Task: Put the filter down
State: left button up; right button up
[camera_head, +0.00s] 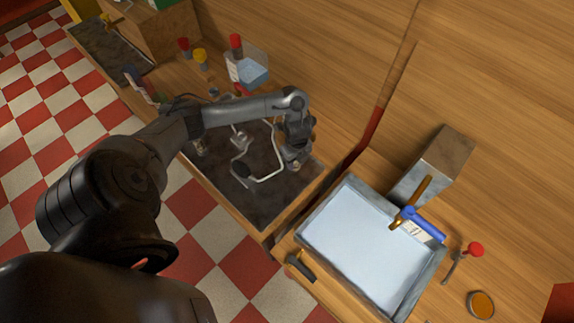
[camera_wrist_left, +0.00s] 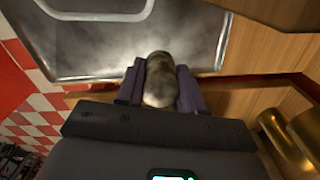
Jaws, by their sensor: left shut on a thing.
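My left gripper (camera_head: 296,163) hangs over the right part of a dark stone-like panel (camera_head: 258,208) set in the wooden counter. It is shut on a small rounded grey-brown cylinder, apparently the filter (camera_wrist_left: 160,80), which sits between the two dark fingers in the left wrist view. In that view the filter is in front of the near edge of a shiny grey panel (camera_wrist_left: 100,55). In the head view the filter is mostly hidden by the gripper, and I cannot tell whether it touches the panel. My right gripper is not in view.
A bent pale metal rod (camera_head: 264,180) lies on the panel, left of the gripper. A basin (camera_head: 365,245) with a brass tap (camera_head: 412,203) and blue bottle (camera_head: 425,226) stands to the right.

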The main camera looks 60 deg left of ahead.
pick_arm(q)
jog(key=a+f, duration=0.1)
jog(key=a+f+b, duration=0.1)
jog(key=f, duration=0.1)
jog(key=a+f+b, duration=0.1)
jog(key=shift+s+a+f, duration=0.1)
jog(key=shift+s+f, duration=0.25)
jog(key=shift+s, duration=0.05)
jog(key=shift+f, duration=0.65)
jog(key=o, duration=1)
jog(key=shift+f, duration=0.1)
